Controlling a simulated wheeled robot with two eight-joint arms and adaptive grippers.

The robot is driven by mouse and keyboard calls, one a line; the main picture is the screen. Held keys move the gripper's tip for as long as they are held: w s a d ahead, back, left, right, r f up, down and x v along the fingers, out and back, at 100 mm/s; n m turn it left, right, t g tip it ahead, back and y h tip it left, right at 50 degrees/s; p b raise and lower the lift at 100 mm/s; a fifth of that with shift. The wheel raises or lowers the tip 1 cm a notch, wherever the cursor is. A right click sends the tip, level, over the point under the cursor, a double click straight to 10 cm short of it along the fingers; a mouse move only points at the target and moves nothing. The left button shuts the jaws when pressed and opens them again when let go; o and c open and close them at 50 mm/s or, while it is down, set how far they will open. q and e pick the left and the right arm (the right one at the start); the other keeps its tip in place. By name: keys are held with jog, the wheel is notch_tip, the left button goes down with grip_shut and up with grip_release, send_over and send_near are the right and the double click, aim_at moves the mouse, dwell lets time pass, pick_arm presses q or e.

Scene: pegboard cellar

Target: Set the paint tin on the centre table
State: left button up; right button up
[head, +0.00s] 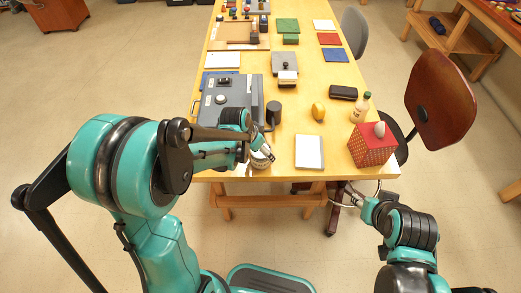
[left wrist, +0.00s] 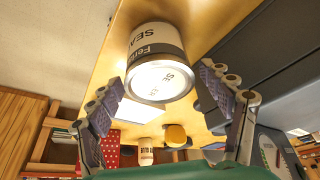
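The paint tin (head: 260,161) is white with a dark lettered band and stands at the front edge of the wooden table (head: 310,183), partly hidden by my left gripper (head: 264,149). In the left wrist view the tin (left wrist: 153,45) shows large, its round white end facing the camera. My left gripper (left wrist: 169,112) is open there, its fingers spread wide and apart from the tin, which lies beyond the fingertips. My right gripper (head: 355,197) is low in front of the table's right side, away from the tin; its fingers are too small to judge.
A grey case (head: 229,100) and a dark mallet-like object (head: 273,113) lie close to the tin. A white pad (head: 309,152), a yellow object (head: 318,112) and a red patterned box (head: 371,146) are to the right.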

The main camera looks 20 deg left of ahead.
pick_arm(q)
jog(key=shift+r, duration=0.2)
jog(key=p+v, duration=0.4)
jog(key=v, duration=0.7)
jog(key=s+r+n+t+y, duration=0.1)
jog(key=s+r+n, duration=0.2)
jog(key=s, duration=0.3)
jog(key=s+r+n+t+y, duration=0.1)
jog(key=s+r+n+t, duration=0.1)
jog(key=s, duration=0.5)
jog(key=shift+s+a+r+n, duration=0.2)
jog(key=shift+a+r+n, duration=0.2)
jog(key=shift+r, duration=0.15)
